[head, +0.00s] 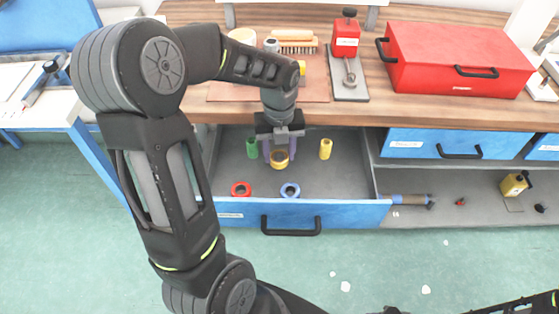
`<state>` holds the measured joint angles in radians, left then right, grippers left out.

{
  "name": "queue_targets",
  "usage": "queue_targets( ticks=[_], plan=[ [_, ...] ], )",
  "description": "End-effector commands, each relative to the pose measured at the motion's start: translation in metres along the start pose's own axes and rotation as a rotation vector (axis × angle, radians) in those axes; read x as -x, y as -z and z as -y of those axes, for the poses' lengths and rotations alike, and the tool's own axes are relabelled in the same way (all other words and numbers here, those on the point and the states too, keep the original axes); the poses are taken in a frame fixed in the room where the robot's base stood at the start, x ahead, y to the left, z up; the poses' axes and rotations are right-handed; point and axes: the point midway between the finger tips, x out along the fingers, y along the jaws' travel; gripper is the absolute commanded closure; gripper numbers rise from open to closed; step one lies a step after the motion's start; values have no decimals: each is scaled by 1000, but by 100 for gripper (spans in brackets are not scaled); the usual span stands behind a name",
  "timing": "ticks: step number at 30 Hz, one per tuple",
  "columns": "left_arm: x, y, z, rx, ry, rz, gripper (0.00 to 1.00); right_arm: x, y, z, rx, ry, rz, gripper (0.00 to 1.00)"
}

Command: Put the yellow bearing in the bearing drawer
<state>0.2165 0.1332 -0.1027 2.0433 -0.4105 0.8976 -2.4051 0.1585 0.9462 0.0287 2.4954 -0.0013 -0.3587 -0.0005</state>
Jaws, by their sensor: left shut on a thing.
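The yellow bearing (279,160) is a short yellow ring in the head view. My left gripper (280,150) points down into the open drawer and is shut on the bearing. The bearing drawer (340,214) is grey inside with a blue front and is pulled out. I cannot tell whether the bearing touches the drawer floor. My right gripper is not in view; only a bit of dark arm shows at the lower right.
A red toolbox (455,55) and a red-topped stand (346,40) are on the bench (440,112). Green floor lies in front.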

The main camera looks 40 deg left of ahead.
Motion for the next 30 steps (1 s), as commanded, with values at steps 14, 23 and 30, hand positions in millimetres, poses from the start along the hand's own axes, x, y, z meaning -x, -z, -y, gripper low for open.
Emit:
queue_targets(
  ticks=[14,23,30],
  plan=[
    [-36,0,0,0,-1,-2,100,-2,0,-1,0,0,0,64],
    [-38,0,0,0,1,0,100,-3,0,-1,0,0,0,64],
    [-40,0,0,0,0,0,44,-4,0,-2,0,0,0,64]
  ],
)
